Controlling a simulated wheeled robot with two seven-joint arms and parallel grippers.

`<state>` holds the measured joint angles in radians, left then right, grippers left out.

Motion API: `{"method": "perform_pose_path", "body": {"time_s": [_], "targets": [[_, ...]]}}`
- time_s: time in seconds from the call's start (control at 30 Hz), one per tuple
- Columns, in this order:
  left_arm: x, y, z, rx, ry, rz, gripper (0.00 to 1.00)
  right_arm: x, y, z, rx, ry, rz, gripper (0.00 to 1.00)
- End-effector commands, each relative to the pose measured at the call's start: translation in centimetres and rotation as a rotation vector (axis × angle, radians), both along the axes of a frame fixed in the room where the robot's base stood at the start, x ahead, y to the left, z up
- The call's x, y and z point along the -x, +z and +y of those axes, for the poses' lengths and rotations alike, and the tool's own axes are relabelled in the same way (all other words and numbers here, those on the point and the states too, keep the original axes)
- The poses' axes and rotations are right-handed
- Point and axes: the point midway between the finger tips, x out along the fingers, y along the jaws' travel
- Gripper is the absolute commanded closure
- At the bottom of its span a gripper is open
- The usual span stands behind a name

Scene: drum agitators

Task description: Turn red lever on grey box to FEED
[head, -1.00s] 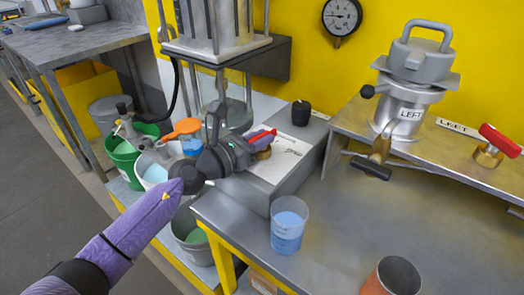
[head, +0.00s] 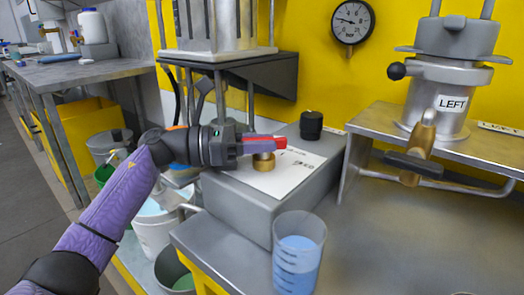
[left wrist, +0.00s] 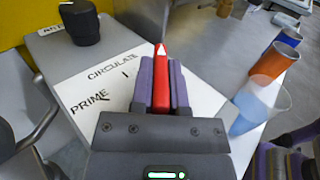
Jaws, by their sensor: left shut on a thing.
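The red lever (head: 276,137) sits on a brass hub (head: 263,162) on top of the grey box (head: 225,199). My left gripper (head: 248,144) is shut on the red lever, which lies between its fingers and points right in the head view. The left wrist view shows the lever (left wrist: 161,88) between the purple fingers, with its white-marked tip past them. The white label plate (left wrist: 82,82) reads PRIME and CIRCULATE, both left of the lever there. I cannot see the word FEED; the gripper covers part of the plate.
A black knob (head: 311,125) stands on the box behind the lever. A clear cup of blue liquid (head: 298,258) stands close in front of the box. A metal vessel marked LEFT (head: 440,95) is on the raised shelf at right. The bench between is mostly clear.

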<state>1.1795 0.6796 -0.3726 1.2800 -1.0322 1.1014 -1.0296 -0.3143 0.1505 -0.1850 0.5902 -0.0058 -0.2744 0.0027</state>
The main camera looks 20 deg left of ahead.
Motion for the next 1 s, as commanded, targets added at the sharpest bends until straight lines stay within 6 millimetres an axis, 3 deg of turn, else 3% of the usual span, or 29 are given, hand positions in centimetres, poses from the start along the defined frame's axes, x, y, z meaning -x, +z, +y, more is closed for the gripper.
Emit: {"method": "perform_pose_path", "body": {"time_s": [0.43, 0.47, 0.6, 0.87, 1.0], "targets": [[0.0, -0.1, 0.0, -0.002, -0.012, 0.002, 1.00, 0.0, -0.2, 0.1, -0.002, -0.001, 0.001, 0.45], [0.0, -0.1, 0.0, -0.002, -0.011, 0.002, 0.77, 0.0, -0.2, 0.2, -0.002, -0.002, 0.002, 0.45], [0.0, -0.1, 0.0, -0.002, -0.011, 0.002, 0.47, 0.0, -0.2, 0.6, -0.008, -0.005, 0.001, 0.45], [0.0, 0.0, 0.0, -0.001, -0.010, 0.000, 0.46, -0.1, -0.2, 0.7, -0.009, -0.006, -0.002, 0.45], [0.1, 2.4, 0.0, -0.002, -0.009, -0.006, 0.46, -0.6, 0.9, 0.6, -0.009, -0.005, -0.014, 0.45]]}}
